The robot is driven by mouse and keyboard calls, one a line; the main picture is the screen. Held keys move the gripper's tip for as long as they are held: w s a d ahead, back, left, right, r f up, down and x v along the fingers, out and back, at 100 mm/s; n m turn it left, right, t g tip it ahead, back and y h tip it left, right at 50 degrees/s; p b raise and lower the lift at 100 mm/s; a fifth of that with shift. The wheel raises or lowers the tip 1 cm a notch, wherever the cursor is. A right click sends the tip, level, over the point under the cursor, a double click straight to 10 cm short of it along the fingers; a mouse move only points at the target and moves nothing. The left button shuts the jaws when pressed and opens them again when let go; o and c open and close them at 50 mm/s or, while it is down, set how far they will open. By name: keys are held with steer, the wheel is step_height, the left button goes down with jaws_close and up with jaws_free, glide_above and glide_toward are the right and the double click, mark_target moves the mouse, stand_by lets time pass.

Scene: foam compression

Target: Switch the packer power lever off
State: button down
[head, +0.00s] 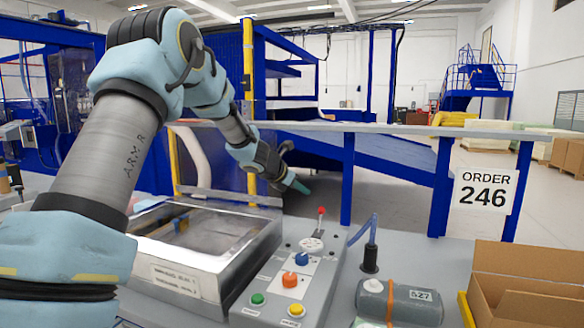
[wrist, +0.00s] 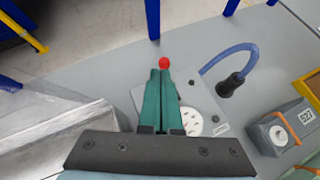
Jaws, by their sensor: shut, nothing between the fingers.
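The lever (head: 321,212) is a thin stem with a red ball knob, rising from a pale round plate (head: 312,244) at the far end of the grey control panel (head: 268,287). In the head view it stands close to upright. My gripper (head: 300,186) is shut and empty, above and to the left of the knob. In the wrist view my green fingers (wrist: 164,78) lie together, and the red knob (wrist: 164,62) shows just past their tips. The fingers hide the lever's stem there. I cannot tell whether they touch the lever.
Blue (head: 302,259), orange (head: 290,280), green (head: 257,299) and yellow (head: 296,310) buttons sit on the panel. A metal-framed box (head: 180,281) stands left.

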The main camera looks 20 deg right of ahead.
step_height(320, 180, up, 7)
steer(key=a, duration=0.2)
steer(key=shift+w+a, duration=0.25)
steer(key=shift+w, duration=0.2)
